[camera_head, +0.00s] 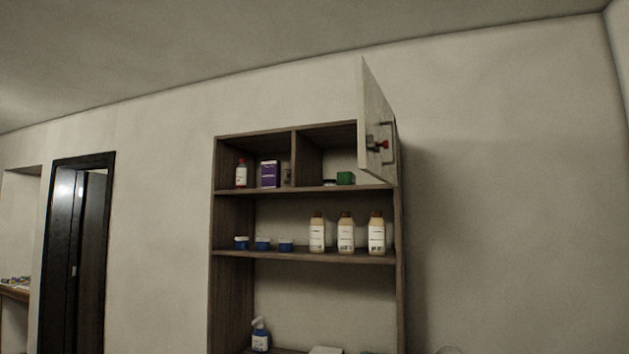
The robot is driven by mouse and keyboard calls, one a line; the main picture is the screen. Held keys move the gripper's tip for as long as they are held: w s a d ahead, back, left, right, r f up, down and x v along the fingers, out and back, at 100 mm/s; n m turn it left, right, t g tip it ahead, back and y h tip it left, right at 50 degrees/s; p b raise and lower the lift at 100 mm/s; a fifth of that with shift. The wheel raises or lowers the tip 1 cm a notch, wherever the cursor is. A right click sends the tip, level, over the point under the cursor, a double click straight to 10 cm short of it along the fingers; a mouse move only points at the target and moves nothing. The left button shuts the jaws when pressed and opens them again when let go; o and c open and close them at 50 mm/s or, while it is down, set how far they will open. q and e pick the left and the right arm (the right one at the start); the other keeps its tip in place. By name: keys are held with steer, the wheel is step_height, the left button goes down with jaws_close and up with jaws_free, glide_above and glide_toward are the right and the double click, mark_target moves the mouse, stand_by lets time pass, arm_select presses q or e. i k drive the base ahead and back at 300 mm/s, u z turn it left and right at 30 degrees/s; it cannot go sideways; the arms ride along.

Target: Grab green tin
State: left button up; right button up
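The compartment's door (374,125) is swung open and covers part of the right side of the compartment. Neither of my grippers shows in the head view.
The cabinet (401,230) stands against a pale wall. The top left compartment holds a red-capped bottle (241,174) and a purple box (269,174). The middle shelf holds blue jars (263,244) and brown-capped bottles (346,234). A dark doorway (82,255) is at left.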

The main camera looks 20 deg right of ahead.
mark_target(343, 178)
steer(key=u, duration=0.35)
steer(key=i, duration=0.5)
steer(key=u, duration=0.6)
steer(key=i, duration=1.55)
steer(key=z, duration=0.8)
